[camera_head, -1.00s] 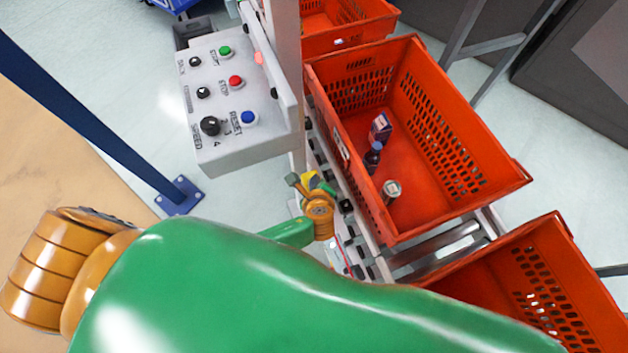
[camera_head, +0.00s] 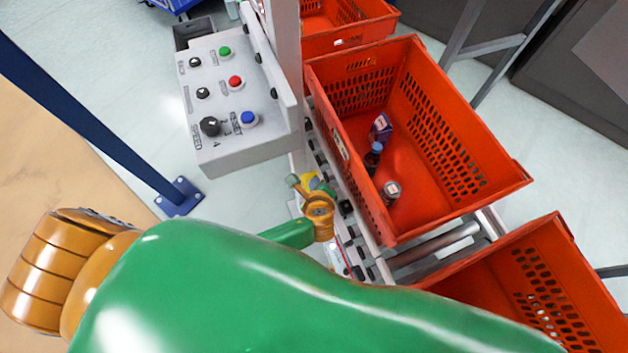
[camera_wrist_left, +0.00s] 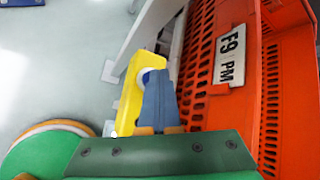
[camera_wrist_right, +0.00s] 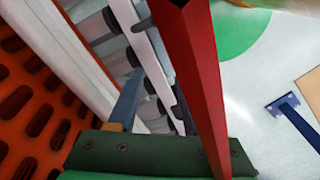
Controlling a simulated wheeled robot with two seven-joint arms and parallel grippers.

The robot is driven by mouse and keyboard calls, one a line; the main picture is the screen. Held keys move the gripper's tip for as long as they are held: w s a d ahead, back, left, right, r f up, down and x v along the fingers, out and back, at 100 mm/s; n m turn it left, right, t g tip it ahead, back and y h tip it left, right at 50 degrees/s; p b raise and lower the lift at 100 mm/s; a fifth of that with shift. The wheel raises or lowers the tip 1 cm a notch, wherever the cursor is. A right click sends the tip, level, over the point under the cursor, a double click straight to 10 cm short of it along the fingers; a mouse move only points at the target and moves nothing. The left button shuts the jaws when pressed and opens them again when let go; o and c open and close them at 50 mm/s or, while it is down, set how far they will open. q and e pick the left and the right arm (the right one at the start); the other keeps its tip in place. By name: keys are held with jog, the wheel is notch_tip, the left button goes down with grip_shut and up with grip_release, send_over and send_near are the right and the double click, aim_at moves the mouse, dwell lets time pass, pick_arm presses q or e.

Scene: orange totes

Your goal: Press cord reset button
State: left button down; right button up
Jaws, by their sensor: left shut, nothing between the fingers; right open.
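A yellow switch box (camera_wrist_left: 131,92) with a round blue button (camera_wrist_left: 147,76) in a pale collar shows in the left wrist view. The yellow box (camera_head: 309,181) also shows in the head view beside the conveyor, partly covered by my wrist. My left gripper (camera_wrist_left: 158,92) is shut and empty, its blue-grey fingers overlapping the button's right side in the picture. I cannot tell whether they touch it. My right gripper (camera_wrist_right: 165,105) is open; one finger is visible, and a red bar crosses where the other would be.
A grey control box (camera_head: 240,150) carries green, red and blue buttons and black knobs. An orange tote (camera_head: 460,205) holding several small items stands on the roller conveyor (camera_head: 440,247). Another orange tote (camera_head: 490,285) is in front. A blue post (camera_head: 90,120) stands left.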

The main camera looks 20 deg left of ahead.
pick_arm(q)
jog(key=shift+r+p, duration=0.55)
jog(key=shift+r, duration=0.15)
notch_tip(320, 180, up, 5)
jog(key=p, duration=0.5)
jog(key=shift+f, duration=0.1)
